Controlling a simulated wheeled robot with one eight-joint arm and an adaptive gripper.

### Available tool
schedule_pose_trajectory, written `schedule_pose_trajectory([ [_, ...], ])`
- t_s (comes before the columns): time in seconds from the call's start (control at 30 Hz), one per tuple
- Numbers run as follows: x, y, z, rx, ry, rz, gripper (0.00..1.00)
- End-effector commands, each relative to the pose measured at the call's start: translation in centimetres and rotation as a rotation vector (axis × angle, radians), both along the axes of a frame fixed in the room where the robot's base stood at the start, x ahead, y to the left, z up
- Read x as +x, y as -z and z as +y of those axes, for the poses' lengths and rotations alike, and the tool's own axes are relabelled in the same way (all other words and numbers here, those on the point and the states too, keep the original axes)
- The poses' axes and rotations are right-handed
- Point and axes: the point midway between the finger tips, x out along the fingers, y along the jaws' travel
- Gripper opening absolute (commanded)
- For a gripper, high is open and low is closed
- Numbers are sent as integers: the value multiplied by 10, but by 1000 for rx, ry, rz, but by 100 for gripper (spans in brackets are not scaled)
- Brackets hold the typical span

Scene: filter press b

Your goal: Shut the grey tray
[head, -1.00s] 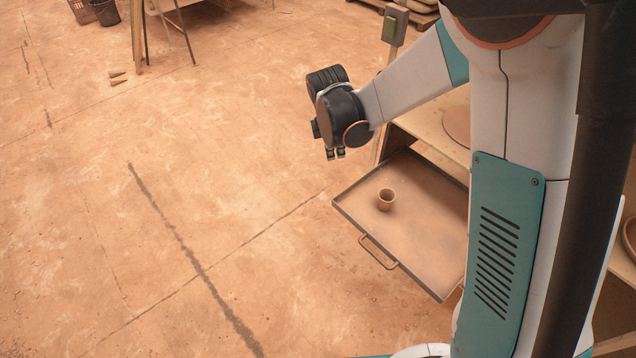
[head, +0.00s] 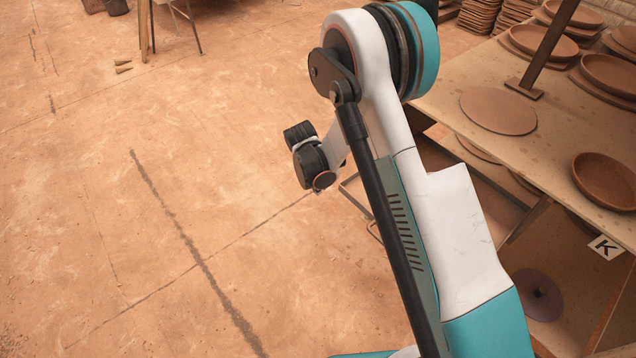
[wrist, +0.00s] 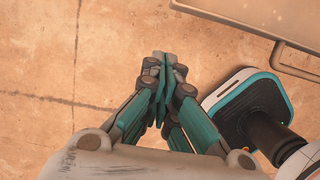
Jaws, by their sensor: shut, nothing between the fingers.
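The grey tray (wrist: 262,14) shows at the upper right of the wrist view, with its bar handle (wrist: 290,73) on the near edge. In the head view only a bit of its rim (head: 351,197) shows; my arm hides most of it. It sticks out from under the table. My gripper (wrist: 165,62) is shut and empty, over the floor to the left of the tray and handle, apart from both. In the head view its fingers are mostly hidden below the wrist.
The wooden table (head: 450,85) at the right bears a round board (head: 498,110), a brown dish (head: 607,180) and stacked plates. A dark post (head: 548,50) stands on it. My base is close to the tray handle in the wrist view.

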Motion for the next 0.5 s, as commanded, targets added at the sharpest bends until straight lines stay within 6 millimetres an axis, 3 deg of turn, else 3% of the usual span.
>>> schedule_pose_trajectory([
  [0.03,2,14,-2,0,1,0,0],
  [0.2,6,45,-8,0,0,0,0],
  [0.5,27,42,-37,0,2,0,0],
])
